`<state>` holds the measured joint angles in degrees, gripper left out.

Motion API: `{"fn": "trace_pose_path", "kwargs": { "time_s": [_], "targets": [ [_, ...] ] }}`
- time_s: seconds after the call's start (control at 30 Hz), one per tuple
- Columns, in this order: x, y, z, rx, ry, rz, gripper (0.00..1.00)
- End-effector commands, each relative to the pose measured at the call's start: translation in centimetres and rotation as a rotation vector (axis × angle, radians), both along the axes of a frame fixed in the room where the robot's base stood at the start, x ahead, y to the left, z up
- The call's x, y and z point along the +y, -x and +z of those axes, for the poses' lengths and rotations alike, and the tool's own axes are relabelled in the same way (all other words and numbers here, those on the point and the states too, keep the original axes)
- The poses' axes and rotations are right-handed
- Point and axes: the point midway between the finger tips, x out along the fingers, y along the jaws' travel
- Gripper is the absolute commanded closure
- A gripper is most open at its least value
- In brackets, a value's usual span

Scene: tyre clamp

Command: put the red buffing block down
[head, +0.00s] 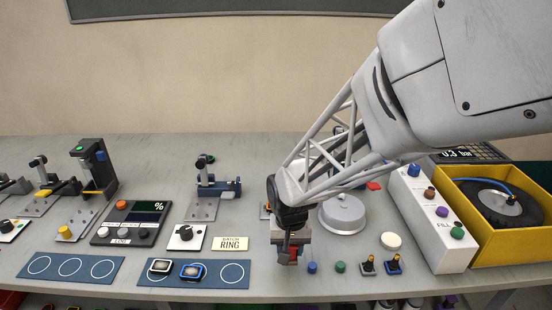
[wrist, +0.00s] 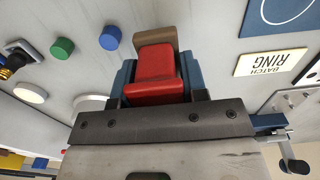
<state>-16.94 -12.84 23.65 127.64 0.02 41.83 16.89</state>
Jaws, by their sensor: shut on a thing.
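The red buffing block (wrist: 153,74) sits between the jaws of my gripper (wrist: 157,88) in the wrist view, with blue pieces close on both sides and a brown part at its far end. In the head view a small part of the red block (head: 294,254) shows at the tip of my gripper (head: 287,252), low over the front of the grey bench (head: 325,275). My gripper is shut on the block. My wrist and fingers hide much of it in the head view, and I cannot tell whether it touches the bench.
Blue (head: 312,267) and green (head: 340,267) pegs stand just right of the gripper. A blue mat (head: 235,272) with a ring outline lies to the left, below the BATCH RING sign (head: 230,243). A round grey-lidded piece (head: 343,215) and a clamp (head: 204,190) stand behind.

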Motion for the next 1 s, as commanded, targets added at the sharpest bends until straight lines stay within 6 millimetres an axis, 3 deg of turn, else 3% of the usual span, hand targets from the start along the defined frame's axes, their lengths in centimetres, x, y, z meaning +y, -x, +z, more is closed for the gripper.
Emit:
{"fn": "trace_pose_path", "kwargs": {
  "time_s": [0.6, 1.0],
  "targets": [
    [2.1, -7.3, -0.8, 0.001, 0.0, 0.0, 0.95],
    [2.4, -8.1, -0.8, 0.0, 0.0, 0.0, 0.95]
  ]
}}
